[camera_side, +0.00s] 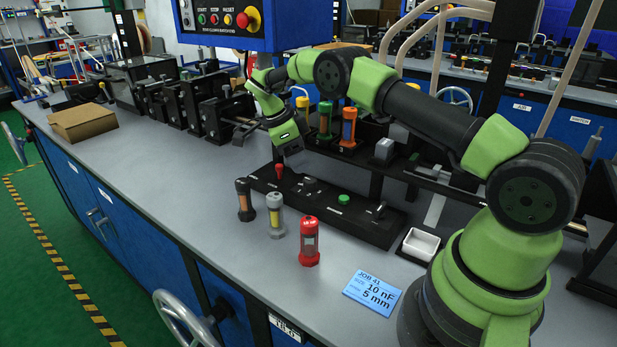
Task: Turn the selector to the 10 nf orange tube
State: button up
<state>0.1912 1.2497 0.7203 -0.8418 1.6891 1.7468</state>
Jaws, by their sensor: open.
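The orange tube (348,127) stands upright in a black holder behind the panel, just right of a green tube (325,118). A long black control panel (362,226) lies on the bench. It carries a low dark knob (310,184), which looks like the selector; its pointing direction is too small to tell. A blue card (372,293) reads "JOB 41, 10 nF, 5 mm".
The panel also has a red-topped lever (279,171), a green button (343,199) and a small lever (379,210). A dark tube (245,200), a grey tube (275,214) and a red tube (309,242) stand in front. A white tray (421,244) sits right.

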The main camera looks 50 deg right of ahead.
aim_at(310, 180)
jog(key=x, duration=0.6)
jog(key=shift+s+f, duration=0.1)
jog(key=shift+f, duration=0.15)
jog(key=c, duration=0.9)
jog(key=shift+n+t, duration=0.3)
jog(key=shift+n, duration=0.5)
jog(key=o, duration=0.9)
jog(key=v, duration=1)
jog(key=shift+a, duration=0.15)
